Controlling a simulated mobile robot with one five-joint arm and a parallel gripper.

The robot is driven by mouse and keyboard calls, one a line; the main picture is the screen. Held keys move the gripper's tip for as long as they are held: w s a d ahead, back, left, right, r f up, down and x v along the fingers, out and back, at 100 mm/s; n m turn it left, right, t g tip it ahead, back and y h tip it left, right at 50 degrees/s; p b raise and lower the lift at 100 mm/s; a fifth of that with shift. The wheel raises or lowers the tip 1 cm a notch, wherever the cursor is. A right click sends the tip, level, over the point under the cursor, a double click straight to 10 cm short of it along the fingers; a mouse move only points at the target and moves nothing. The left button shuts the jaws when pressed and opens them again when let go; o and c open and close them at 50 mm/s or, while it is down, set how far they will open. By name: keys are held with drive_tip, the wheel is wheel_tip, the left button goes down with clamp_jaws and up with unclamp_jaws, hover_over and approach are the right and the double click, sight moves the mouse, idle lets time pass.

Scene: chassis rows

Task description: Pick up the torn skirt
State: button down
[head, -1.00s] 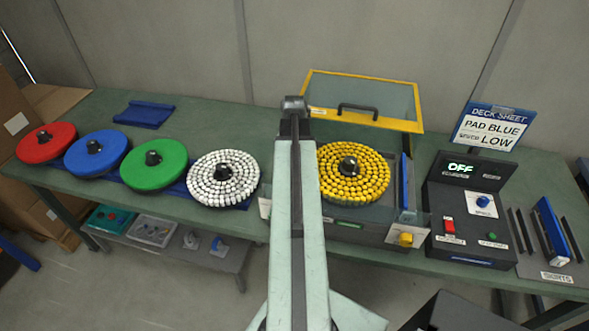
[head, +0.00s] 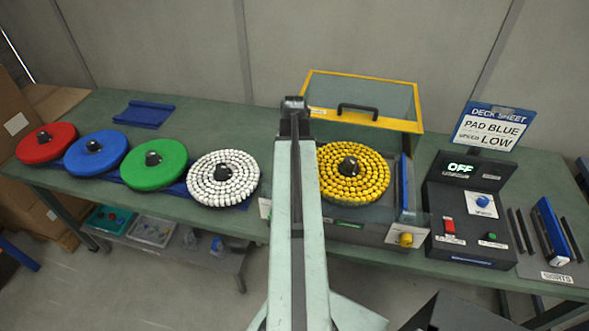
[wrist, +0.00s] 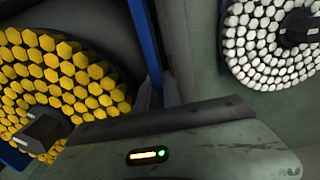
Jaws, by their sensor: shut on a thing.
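A narrow blue strip (wrist: 144,38), which I take to be the torn skirt, stands at the machine's side between the yellow pad and the white pad in the wrist view. No tear can be made out. My gripper (wrist: 155,95) is at the strip's lower end and shut on it; the fingertips are dark and only partly visible. In the head view my arm hides the gripper and this strip. Another blue strip (head: 404,183) stands along the machine's right side.
A yellow-studded pad (head: 353,190) sits in the machine under a raised yellow-framed hood (head: 405,125). White (head: 240,180), green (head: 153,177), blue (head: 95,165) and red (head: 45,150) pads lie to the left. A control box (head: 465,215) showing OFF and a rack with a blue strip (head: 555,230) stand right.

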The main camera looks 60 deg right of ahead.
wheel_tip(320, 180, up, 10)
drive_tip(key=p, duration=1)
drive_tip(key=shift+r, duration=0.1)
